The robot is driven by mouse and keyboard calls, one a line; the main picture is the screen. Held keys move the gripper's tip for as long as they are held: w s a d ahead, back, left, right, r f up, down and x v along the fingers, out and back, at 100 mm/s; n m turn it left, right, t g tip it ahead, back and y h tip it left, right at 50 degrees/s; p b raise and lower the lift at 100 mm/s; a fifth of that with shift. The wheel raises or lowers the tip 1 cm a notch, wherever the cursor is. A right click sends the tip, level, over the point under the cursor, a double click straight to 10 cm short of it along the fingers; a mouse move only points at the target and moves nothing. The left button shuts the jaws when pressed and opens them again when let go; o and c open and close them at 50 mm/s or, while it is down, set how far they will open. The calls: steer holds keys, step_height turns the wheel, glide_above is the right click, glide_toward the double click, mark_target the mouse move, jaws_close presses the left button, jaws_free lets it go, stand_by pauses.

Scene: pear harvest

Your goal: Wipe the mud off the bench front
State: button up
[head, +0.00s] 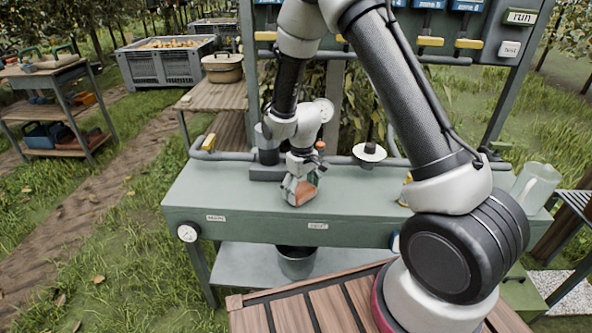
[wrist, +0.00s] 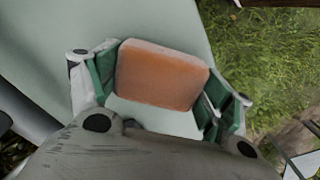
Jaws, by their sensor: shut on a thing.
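The green-grey bench (head: 235,200) stands across the middle of the head view. Its front face (head: 262,232) carries small white labels and a round gauge at the left end. I cannot make out mud on the part that shows; my arm hides some of the right side. My gripper (head: 300,186) is above the bench top, left of its middle, with the fingers pointing down. It is shut on an orange sponge (wrist: 162,75), which sits between the green finger pads in the wrist view. Whether the sponge touches the bench top is unclear.
A pipe (head: 225,156) with a yellow-handled valve runs along the bench back. A white disc (head: 369,152) and a clear jug (head: 536,186) stand to the right. A dark bucket (head: 297,262) is on the lower shelf. Grass lies left of the bench.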

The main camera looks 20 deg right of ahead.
step_height(320, 180, up, 2)
steer(key=shift+d+r, duration=0.15)
steer(key=shift+r, duration=0.05)
steer(key=shift+s+r, duration=0.1)
steer(key=shift+r, duration=2.75)
